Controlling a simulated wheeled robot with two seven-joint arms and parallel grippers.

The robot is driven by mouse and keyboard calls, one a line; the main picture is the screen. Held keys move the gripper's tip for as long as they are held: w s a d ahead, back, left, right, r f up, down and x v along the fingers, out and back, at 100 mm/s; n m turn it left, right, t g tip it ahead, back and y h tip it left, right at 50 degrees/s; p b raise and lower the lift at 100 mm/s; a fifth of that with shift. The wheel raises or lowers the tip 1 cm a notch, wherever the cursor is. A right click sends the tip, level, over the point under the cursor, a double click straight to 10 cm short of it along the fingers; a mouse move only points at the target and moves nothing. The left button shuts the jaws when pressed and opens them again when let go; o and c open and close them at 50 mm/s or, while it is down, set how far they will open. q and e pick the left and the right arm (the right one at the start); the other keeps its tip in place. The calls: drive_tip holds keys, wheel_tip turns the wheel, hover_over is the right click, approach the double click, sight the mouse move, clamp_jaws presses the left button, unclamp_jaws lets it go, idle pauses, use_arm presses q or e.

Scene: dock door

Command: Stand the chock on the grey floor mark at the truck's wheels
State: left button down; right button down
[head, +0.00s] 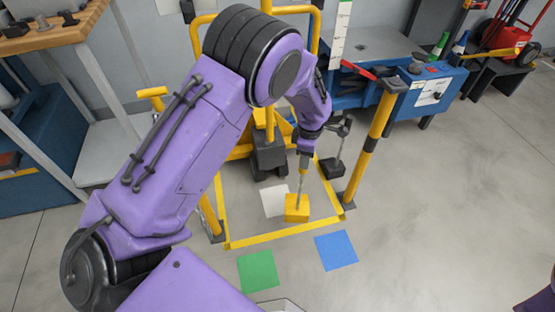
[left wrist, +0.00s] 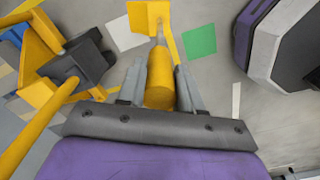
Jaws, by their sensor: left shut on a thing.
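The chock is a yellow block (head: 297,208) on a thin upright rod with a yellow grip; the block also shows in the left wrist view (left wrist: 150,17). My left gripper (head: 305,153) is shut on the chock's grip (left wrist: 160,80), with a finger on each side. A pale grey floor mark (head: 273,201) lies just left of the block in the head view, partly covered by it; it also shows in the left wrist view (left wrist: 118,35). I cannot tell whether the block touches the floor. Dark wheels (head: 268,158) of a yellow truck stand behind the mark. My right gripper is not in view.
Yellow tape (head: 270,238) outlines the bay. A green square (head: 258,271) and a blue square (head: 336,250) lie in front. A black block with a rod (head: 332,167) stands right of the wheels, near a yellow post (head: 375,140). Floor at right is clear.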

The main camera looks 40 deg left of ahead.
use_arm(q)
drive_tip(key=n, duration=0.3)
drive_tip(key=shift+w+a+f, duration=0.1)
drive_tip(key=shift+w+f, duration=0.05)
drive_tip(key=shift+w, duration=0.1)
drive_tip(key=shift+a+f+n, duration=0.1)
drive_tip(key=shift+n, duration=0.3)
drive_tip(key=w+a+f+b, duration=0.5)
drive_tip(key=a+f+b, duration=0.2)
drive_tip(key=a+f, duration=0.5)
drive_tip(key=shift+a+f, duration=0.35)
drive_tip(key=shift+f, duration=0.15)
drive_tip(key=c, duration=0.9)
unclamp_jaws()
drive_tip(key=shift+o, duration=0.6)
